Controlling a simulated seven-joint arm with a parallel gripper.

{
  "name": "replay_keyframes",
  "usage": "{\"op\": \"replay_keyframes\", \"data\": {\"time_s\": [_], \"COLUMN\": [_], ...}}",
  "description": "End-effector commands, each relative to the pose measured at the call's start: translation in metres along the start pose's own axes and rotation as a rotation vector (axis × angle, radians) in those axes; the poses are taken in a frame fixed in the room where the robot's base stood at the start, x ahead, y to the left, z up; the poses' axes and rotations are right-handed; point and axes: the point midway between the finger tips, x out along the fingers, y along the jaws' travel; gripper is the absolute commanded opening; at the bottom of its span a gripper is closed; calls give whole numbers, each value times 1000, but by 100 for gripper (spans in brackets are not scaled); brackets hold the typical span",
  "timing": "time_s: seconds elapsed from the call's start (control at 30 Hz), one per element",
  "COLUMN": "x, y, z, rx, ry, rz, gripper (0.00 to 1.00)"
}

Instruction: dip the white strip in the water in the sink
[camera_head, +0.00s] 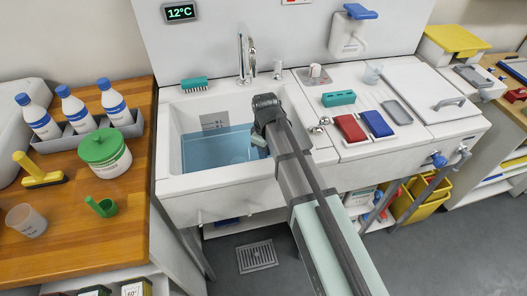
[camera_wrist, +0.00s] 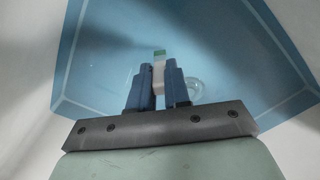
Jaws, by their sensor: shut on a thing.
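The sink (camera_head: 179,178) is a white basin holding blue water (camera_head: 205,152), which also fills most of the wrist view (camera_wrist: 110,45). My gripper (camera_head: 258,143) is over the right part of the basin, pointing down toward the water. In the wrist view my gripper (camera_wrist: 158,82) has its two blue fingers shut on the white strip (camera_wrist: 158,72). The strip is small and white with a green end that points away from the fingers. I cannot tell whether its tip touches the water. My arm hides the right side of the basin in the head view.
A faucet (camera_head: 246,60) stands at the sink's back edge, with a green brush (camera_head: 194,84) to its left. Red (camera_head: 350,128) and blue (camera_head: 377,124) blocks lie on the right counter. White bottles (camera_head: 38,118) and a green-lidded tub (camera_head: 104,155) stand on the left wooden counter.

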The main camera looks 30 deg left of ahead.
Motion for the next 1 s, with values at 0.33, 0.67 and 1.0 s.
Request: {"op": "replay_keyframes", "data": {"time_s": [0.33,0.67,1.0], "x": [0,0,0], "y": [4,1,-5], "z": [4,1,-5], "rx": [0,-1,-1], "ry": [0,0,0], "rz": [0,0,0], "gripper": [0,0,0]}}
